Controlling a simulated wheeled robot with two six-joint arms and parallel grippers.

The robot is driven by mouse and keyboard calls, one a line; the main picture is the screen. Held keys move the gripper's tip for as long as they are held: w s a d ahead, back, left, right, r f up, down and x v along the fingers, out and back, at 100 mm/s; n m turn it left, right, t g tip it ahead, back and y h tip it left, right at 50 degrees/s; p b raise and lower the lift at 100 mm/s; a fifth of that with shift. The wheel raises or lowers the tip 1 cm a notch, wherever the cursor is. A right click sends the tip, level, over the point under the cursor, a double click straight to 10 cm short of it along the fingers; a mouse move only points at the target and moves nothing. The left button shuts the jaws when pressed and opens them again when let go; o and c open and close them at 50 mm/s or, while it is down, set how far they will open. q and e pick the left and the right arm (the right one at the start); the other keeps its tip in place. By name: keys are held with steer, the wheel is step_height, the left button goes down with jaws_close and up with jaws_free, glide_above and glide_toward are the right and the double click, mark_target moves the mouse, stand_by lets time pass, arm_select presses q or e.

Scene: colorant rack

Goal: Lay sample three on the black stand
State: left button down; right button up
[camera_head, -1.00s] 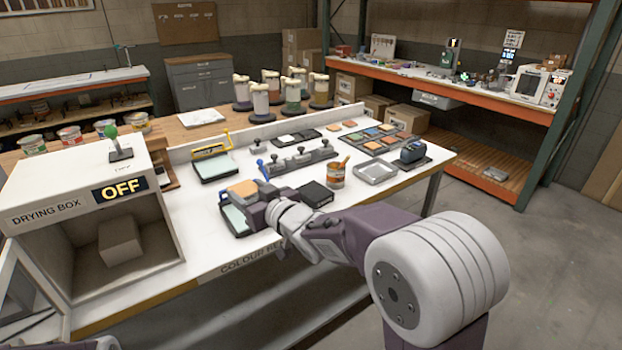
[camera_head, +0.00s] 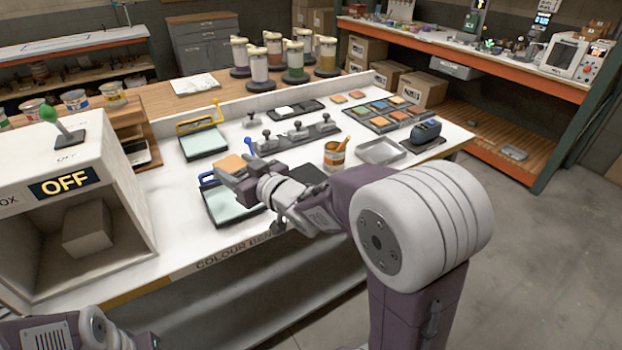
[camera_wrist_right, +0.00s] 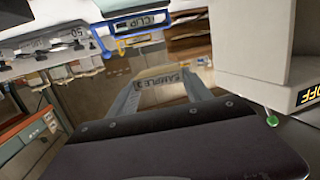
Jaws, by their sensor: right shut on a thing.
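My right gripper (camera_head: 240,175) is shut on an orange tile (camera_head: 231,165), low over or beside the blue-handled glass pad (camera_head: 232,205) near the table's front edge. In the right wrist view, the fingers (camera_wrist_right: 165,88) hold a pale piece whose edge reads SAMPLE 3 (camera_wrist_right: 172,80). A flat black block (camera_head: 308,174), possibly the black stand, lies just right of the gripper, partly hidden by my arm. My left arm shows at the bottom left; its gripper is out of the picture.
The drying box (camera_head: 65,186), marked OFF, stands at the left. A yellow-handled pad (camera_head: 205,143), a row of grey clamps (camera_head: 298,138), an orange can (camera_head: 334,155), an empty grey tray (camera_head: 381,151) and a tile rack (camera_head: 385,115) occupy the white table.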

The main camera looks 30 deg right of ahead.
steer(key=s+d+f+m+h+b, duration=0.1)
steer(key=s+d+m+h+b, duration=0.25)
steer(key=d, duration=0.75)
steer(key=s+d+m+h+b, duration=0.1)
steer(key=s+d+m+h, duration=0.35)
steer(key=d, duration=0.75)
steer(key=n+b, duration=0.2)
steer(key=b, duration=0.5)
glide_above(315, 183)
steer(key=shift+h, duration=0.3)
step_height(315, 183, down, 7)
steer(key=shift+a+f, duration=0.1)
step_height(315, 183, down, 4)
steer(key=shift+f+b, duration=0.1)
steer(key=shift+b, duration=0.55)
